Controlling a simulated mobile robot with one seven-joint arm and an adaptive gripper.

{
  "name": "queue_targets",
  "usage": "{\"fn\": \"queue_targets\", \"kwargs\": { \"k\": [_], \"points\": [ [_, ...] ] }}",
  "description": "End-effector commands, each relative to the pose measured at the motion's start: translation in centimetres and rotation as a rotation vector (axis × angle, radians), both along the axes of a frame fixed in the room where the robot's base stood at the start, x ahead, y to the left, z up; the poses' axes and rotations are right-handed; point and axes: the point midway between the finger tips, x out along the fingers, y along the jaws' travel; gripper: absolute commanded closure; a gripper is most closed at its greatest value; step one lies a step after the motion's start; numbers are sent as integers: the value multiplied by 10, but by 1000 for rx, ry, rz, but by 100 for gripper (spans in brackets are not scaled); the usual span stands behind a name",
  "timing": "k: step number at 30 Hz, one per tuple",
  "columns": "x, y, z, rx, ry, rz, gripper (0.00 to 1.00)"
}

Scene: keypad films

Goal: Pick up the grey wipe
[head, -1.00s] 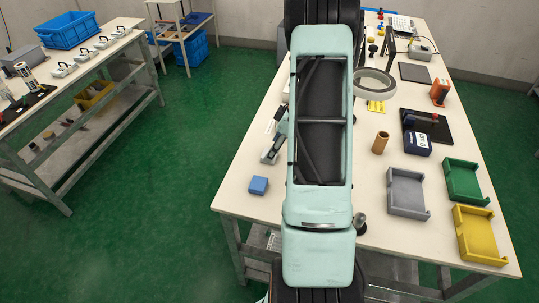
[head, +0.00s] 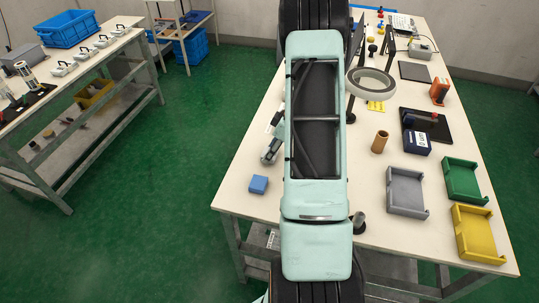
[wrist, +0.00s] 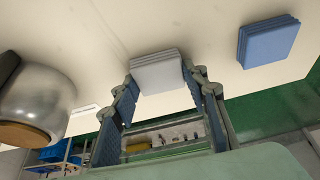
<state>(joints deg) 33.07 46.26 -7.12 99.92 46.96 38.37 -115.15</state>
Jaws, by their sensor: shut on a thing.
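The grey wipe (wrist: 157,71) is a flat, folded pale grey stack in the wrist view. It sits between the fingertips of my gripper (wrist: 160,88), which is shut on it, one finger at each side. The pale table top is behind it; I cannot tell whether the wipe touches the table. A blue wipe (head: 258,184) lies on the table left of my arm and shows at the upper right in the wrist view (wrist: 268,41).
A rounded metal object (wrist: 35,105) is close on the left in the wrist view. Grey (head: 405,191), green (head: 464,181) and yellow (head: 477,234) trays stand right of my arm, with a brown cylinder (head: 380,142) behind. The table's front-left corner is clear.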

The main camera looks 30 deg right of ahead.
Motion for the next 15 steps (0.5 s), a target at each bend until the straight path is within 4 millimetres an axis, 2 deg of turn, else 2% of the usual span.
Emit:
{"fn": "queue_targets", "kwargs": {
  "k": [5, 8, 15],
  "points": [
    [0, 0, 2, -1, -1, 0, 68],
    [1, -1, 11, -2, -3, 1, 68],
    [1, -1, 54, -4, -4, 1, 68]
  ]
}}
